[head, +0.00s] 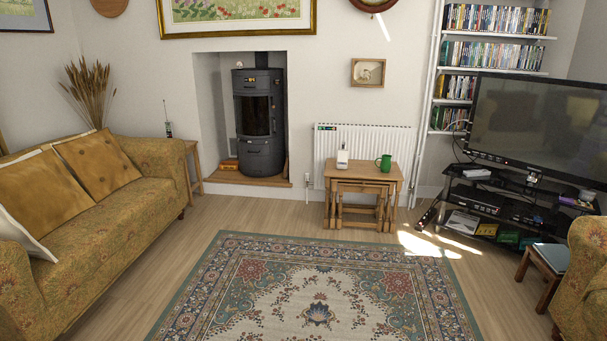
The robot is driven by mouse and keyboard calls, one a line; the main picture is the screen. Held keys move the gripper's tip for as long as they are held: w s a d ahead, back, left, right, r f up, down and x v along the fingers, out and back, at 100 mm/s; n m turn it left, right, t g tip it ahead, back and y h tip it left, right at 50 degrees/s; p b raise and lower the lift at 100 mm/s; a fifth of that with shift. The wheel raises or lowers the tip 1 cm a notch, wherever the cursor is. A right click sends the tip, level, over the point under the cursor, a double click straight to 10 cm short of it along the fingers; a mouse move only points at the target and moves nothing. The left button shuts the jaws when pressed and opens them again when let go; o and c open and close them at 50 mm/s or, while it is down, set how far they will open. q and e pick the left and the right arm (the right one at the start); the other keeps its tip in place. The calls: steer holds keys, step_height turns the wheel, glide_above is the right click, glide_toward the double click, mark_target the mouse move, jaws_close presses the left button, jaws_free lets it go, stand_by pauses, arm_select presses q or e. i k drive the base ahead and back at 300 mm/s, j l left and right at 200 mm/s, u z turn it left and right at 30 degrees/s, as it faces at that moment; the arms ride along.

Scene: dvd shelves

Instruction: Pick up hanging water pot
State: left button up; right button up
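I cannot pick out a hanging water pot for certain. A green mug-like pot with a handle (384,162) stands upright on the right part of a small wooden nesting table (364,172). A small white object (342,158) stands to its left on the same table. A small dark, coloured strip (326,127) shows at the top left of the white radiator (385,142) behind; it is too small to identify. Neither of my grippers is in view.
A patterned rug (318,290) covers the open floor before the table. A yellow sofa (90,240) stands left, an armchair (585,280) and small stool (543,272) right. A black stove (259,120) is in the alcove; a TV (540,128) stands right, before DVD shelves (492,70).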

mark_target(343, 158)
steer(key=i, duration=3.35)
